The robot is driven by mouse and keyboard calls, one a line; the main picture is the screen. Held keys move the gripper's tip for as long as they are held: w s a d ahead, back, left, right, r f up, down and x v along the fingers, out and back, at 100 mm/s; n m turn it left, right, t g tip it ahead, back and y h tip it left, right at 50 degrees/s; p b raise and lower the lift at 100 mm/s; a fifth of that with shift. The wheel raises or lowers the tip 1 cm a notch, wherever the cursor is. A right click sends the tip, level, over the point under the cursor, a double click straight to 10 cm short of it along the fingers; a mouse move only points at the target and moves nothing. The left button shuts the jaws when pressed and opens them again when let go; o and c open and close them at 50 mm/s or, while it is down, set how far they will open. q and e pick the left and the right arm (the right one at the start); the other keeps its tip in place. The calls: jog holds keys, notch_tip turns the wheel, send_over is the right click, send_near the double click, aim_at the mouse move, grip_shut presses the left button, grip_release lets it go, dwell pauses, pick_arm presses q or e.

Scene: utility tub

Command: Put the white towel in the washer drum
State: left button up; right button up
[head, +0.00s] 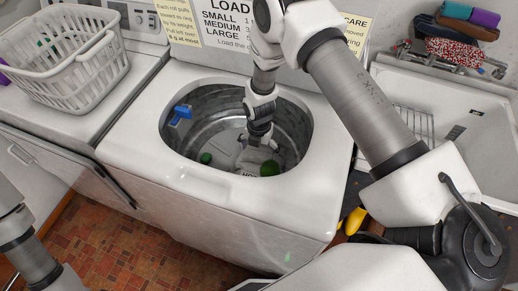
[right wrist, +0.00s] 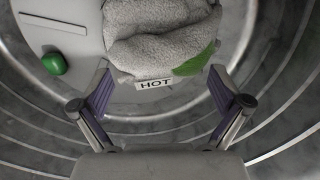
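The white towel (right wrist: 155,45) lies bunched at the bottom of the washer drum (head: 178,130). In the right wrist view it looks light grey and fluffy, with a green patch on its right side and a "HOT" label at its near edge. In the head view the towel (head: 250,160) is partly hidden by my right gripper. My right gripper (right wrist: 160,78) reaches down inside the drum. Its two fingers are spread wide and empty, with the towel just beyond the fingertips. Whether they touch it I cannot tell. My left gripper is outside the view; only its arm shows at lower left.
A blue item (head: 180,114) sits at the drum's left wall. A green object (right wrist: 54,64) lies left of the towel. A white basket (head: 75,65) stands on the left machine. A sink (head: 465,140) is at right, with folded cloths (head: 470,15) behind it.

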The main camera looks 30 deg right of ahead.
jog(key=shift+r, duration=0.15)
notch_tip(320, 180, up, 13)
jog(key=b, duration=0.1)
dwell(0.3)
